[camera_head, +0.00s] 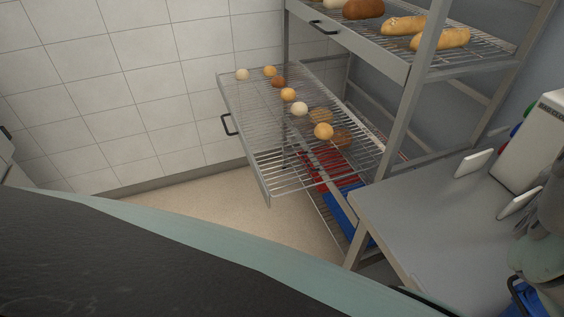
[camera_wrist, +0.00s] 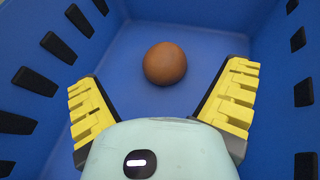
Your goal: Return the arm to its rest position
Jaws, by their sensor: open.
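My gripper (camera_wrist: 165,103) is open in the wrist view, with its two yellow-padded fingers spread wide and nothing between them. It points down into a blue crate (camera_wrist: 215,38) with dark slots in its walls. A round brown bun (camera_wrist: 165,64) lies on the crate floor, just beyond the fingertips and apart from them. In the head view, part of my arm shows at the right edge, above a bit of blue; the gripper's fingers are hidden there.
A wire rack shelf (camera_head: 262,172) is pulled out, with several rolls on it. An upper shelf (camera_head: 388,58) holds loaves. A grey table (camera_head: 425,215) stands at the right with a white box-shaped device (camera_head: 535,145). Open floor (camera_head: 215,205) lies left of the rack.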

